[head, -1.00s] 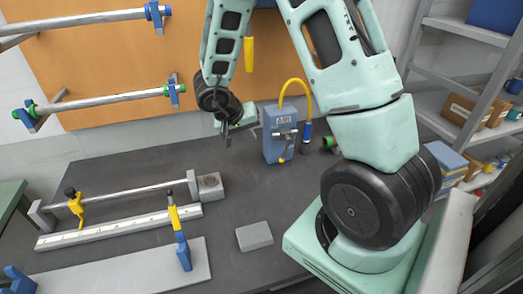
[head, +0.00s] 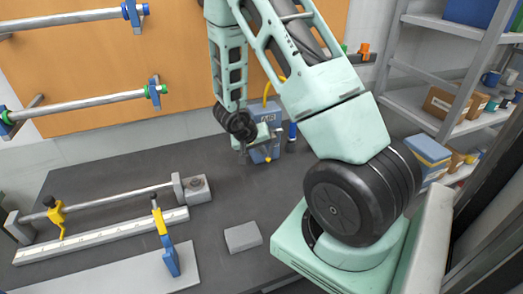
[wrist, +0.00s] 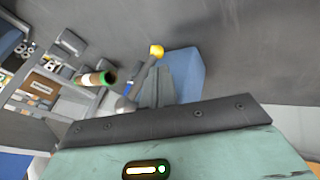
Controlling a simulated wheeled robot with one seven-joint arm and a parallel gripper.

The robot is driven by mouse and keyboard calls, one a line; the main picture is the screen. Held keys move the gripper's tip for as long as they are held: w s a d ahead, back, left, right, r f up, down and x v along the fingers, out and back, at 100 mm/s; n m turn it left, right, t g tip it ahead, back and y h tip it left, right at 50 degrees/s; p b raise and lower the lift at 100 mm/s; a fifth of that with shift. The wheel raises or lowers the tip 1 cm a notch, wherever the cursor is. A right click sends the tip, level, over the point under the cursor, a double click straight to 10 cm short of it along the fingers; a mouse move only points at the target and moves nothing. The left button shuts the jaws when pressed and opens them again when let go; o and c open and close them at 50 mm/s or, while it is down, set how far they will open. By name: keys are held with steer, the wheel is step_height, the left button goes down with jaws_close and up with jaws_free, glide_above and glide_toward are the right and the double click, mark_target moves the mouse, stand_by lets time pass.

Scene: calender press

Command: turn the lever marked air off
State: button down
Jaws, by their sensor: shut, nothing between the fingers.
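The blue box marked AIR (head: 263,117) stands on the dark bench, partly hidden behind my gripper. A yellow end (head: 269,160) shows low on its front, likely the lever's tip. In the wrist view, the yellow knob (wrist: 156,51) sits on a thin grey lever beside the blue box (wrist: 190,72). My gripper (head: 243,156) is shut and empty, just in front of the box's left side. Its grey fingers (wrist: 158,88) reach toward the lever in the wrist view. Whether they touch the lever I cannot tell.
A yellow hose (head: 266,92) rises from behind the box. A blue fitting (head: 292,130) stands to its right. A grey block (head: 243,237) lies on the open bench (head: 225,205). A rod and scale fixture (head: 110,235) is at the left; shelves (head: 440,90) stand at the right.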

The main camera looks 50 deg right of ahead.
steer(key=shift+s+p, duration=0.1)
steer(key=shift+p, duration=0.4)
steer(key=shift+s+d+f+g+h+p, duration=0.1)
steer(key=shift+d+f+g+h+p, duration=0.2)
steer(key=shift+h+p, duration=0.4)
steer(key=shift+s+d+f+g+h+p, duration=0.15)
steer(key=shift+g+h+p, duration=0.3)
steer(key=shift+p, duration=0.45)
steer(key=shift+r+p, duration=0.75)
steer(key=shift+p, duration=0.35)
steer(key=shift+a, duration=0.1)
